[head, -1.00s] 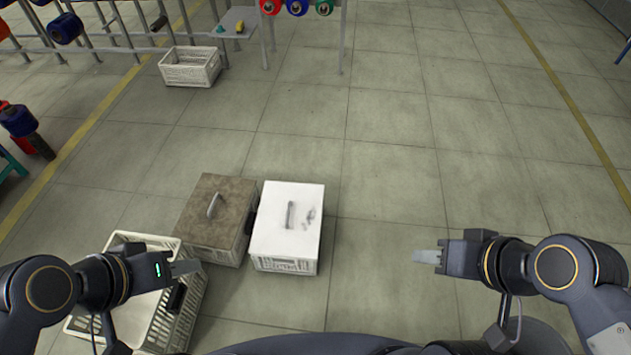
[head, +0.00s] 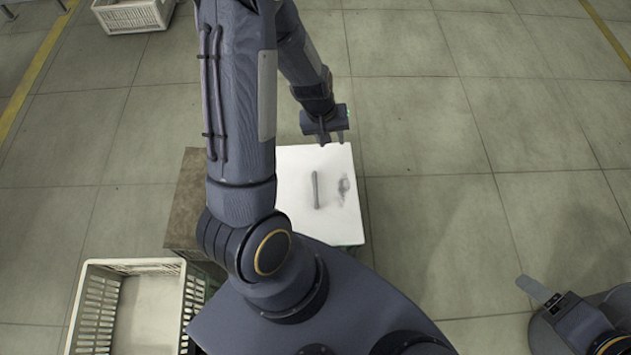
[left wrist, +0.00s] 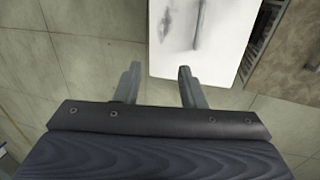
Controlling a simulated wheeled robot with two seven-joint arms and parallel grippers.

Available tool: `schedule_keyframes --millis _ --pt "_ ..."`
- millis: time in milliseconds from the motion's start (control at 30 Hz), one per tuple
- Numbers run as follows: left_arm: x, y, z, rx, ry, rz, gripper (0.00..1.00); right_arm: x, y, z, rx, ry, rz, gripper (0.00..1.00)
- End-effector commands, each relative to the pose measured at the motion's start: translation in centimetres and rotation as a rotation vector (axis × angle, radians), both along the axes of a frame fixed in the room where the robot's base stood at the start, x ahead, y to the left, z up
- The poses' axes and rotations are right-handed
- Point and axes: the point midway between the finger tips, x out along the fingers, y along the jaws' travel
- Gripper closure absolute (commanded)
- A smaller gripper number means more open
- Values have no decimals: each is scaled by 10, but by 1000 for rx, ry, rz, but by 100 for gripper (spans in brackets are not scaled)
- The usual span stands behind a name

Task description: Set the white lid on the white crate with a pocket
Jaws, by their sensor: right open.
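The white lid (head: 338,218), with a bar handle (head: 316,190) and grey smudges, lies on a closed crate; part of it is behind my left arm. The lid also shows in the left wrist view (left wrist: 215,60). My left gripper (head: 332,142) is open and empty at the lid's far edge, its fingers pointing toward it. Its two fingers stand apart in the left wrist view (left wrist: 158,70). An open white crate (head: 130,265) stands at lower left, with a dark piece on its right side, cut off by the frame. My right gripper (head: 533,287) is open and empty at lower right.
A crate with a brown lid (head: 187,205) stands left of the white lid, largely hidden by my arm. It also shows in the left wrist view (left wrist: 295,60). Another white crate (head: 135,17) is at upper left. The floor on the right is clear.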

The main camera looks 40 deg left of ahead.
Motion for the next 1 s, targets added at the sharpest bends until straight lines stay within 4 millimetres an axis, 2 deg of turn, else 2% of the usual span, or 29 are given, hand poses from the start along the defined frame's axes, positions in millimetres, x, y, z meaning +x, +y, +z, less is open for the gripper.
schedule_keyframes --millis 33,100,200,300,433,667,1000 --pt "-2 5 -51 23 39 12 64 0 0 -25 0 0 0 31" --pt "-4 13 -92 58 72 28 64 0 0 -38 0 0 0 31" --pt "-10 22 -140 99 112 43 64 0 0 -54 0 0 0 31" --pt "-15 28 -173 132 135 51 64 0 0 -63 0 0 0 31" --pt "-19 33 -195 156 151 54 64 0 0 -69 0 0 0 31" --pt "-20 34 -207 163 154 54 64 0 0 -75 0 0 0 31" --pt "-21 34 -245 161 156 54 64 0 0 -106 0 0 0 31"
